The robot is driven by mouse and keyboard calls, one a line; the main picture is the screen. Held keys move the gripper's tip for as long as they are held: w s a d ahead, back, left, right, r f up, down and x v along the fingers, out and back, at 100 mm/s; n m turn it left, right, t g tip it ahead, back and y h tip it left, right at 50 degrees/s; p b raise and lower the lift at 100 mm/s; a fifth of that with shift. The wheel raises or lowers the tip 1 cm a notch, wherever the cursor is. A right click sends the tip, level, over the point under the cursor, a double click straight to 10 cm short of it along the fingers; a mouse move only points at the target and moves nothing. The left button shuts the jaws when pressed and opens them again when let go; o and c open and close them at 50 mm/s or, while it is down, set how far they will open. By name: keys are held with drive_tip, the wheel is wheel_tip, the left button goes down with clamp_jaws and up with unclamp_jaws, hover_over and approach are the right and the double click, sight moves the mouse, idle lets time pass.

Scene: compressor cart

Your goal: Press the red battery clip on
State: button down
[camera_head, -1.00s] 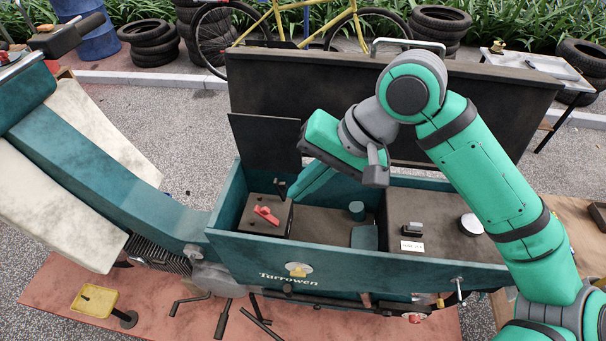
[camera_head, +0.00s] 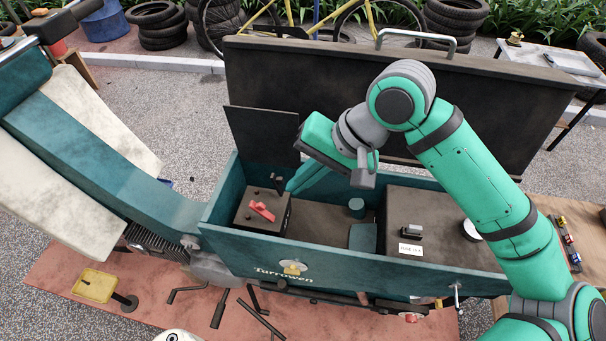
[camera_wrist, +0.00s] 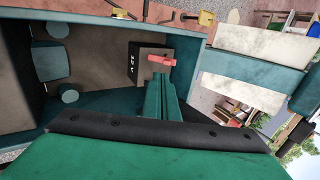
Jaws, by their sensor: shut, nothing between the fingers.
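The red battery clip (camera_head: 262,211) lies on top of the dark battery box (camera_head: 248,222) at the left end of the open teal cart bin (camera_head: 225,190). The clip also shows in the wrist view (camera_wrist: 161,61), just beyond my fingertips. I cannot tell whether the clip sits on a battery post. My gripper (camera_head: 291,187) is shut and empty, up and to the right of the clip in the head view. In the wrist view its green fingers (camera_wrist: 164,84) point at the clip, apparently apart from it.
A dark upright flap (camera_head: 262,136) and the large raised lid (camera_head: 320,75) stand behind the bin. A small black bracket (camera_head: 278,182) rises near the battery's back edge. To the right are a teal cylinder (camera_head: 356,205) and a dark box with a white label (camera_head: 410,249).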

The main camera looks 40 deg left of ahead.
sight(263, 206)
drive_tip(key=x, duration=0.8)
drive_tip(key=shift+s+a, duration=0.2)
drive_tip(key=shift+a, duration=0.25)
drive_tip(key=shift+s+a+f, duration=0.25)
drive_tip(key=shift+a+f, duration=0.05)
drive_tip(key=shift+a, duration=0.1)
